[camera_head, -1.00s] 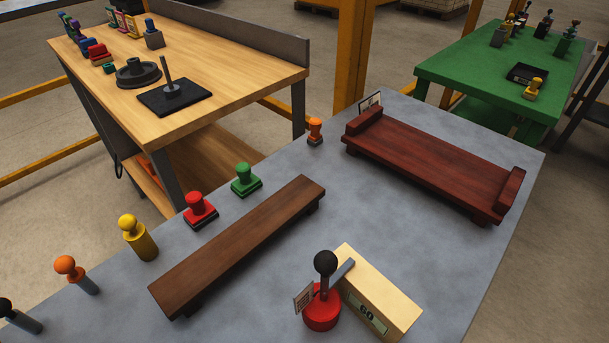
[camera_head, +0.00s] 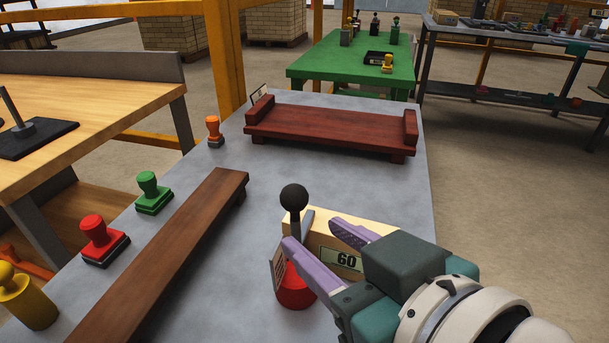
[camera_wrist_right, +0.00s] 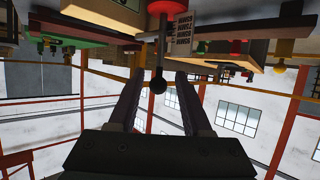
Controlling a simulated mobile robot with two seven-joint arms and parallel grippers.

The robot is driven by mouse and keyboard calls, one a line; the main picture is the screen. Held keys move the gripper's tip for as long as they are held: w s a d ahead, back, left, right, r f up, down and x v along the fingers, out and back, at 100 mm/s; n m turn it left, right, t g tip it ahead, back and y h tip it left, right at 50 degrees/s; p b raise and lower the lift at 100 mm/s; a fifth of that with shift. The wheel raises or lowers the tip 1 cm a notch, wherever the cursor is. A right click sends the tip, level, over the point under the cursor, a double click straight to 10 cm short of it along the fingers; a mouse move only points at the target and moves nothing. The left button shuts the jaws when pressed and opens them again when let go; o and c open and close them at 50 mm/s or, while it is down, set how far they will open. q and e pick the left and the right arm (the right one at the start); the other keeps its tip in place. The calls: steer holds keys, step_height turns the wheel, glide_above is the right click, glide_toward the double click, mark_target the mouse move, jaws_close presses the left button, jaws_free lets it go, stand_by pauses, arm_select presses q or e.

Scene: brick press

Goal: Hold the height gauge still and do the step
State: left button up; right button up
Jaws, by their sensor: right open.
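A red round base (camera_head: 296,292) carries an upright stem with a black ball knob (camera_head: 294,198), which I take to be the height gauge. A small printed card (camera_head: 277,268) stands at its left. A pale block marked 60 (camera_head: 343,260) stands beside it at the right, partly hidden by my gripper. My right gripper (camera_head: 312,236) is open, with purple fingers, near the stem. In the right wrist view, the black knob (camera_wrist_right: 157,85) shows between the two fingers, with clear room on both sides. My left gripper is not in view.
A long brown bench-like board (camera_head: 165,255) lies at the left of the grey table (camera_head: 225,290). Red (camera_head: 102,240), green (camera_head: 152,193) and orange (camera_head: 213,131) stamps stand along the left edge. A dark red wooden stand (camera_head: 330,133) is at the back. The table between is clear.

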mark_target(292, 219)
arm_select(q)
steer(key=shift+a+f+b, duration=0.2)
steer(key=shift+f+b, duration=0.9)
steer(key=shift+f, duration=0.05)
arm_select(e)
steer(key=x, duration=0.9)
steer(key=shift+w+a+f, duration=0.1)
steer(key=shift+w+a, duration=0.1)
steer(key=shift+c, duration=0.2)
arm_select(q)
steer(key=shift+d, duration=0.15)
arm_select(e)
jaws_close()
stand_by(0.4)
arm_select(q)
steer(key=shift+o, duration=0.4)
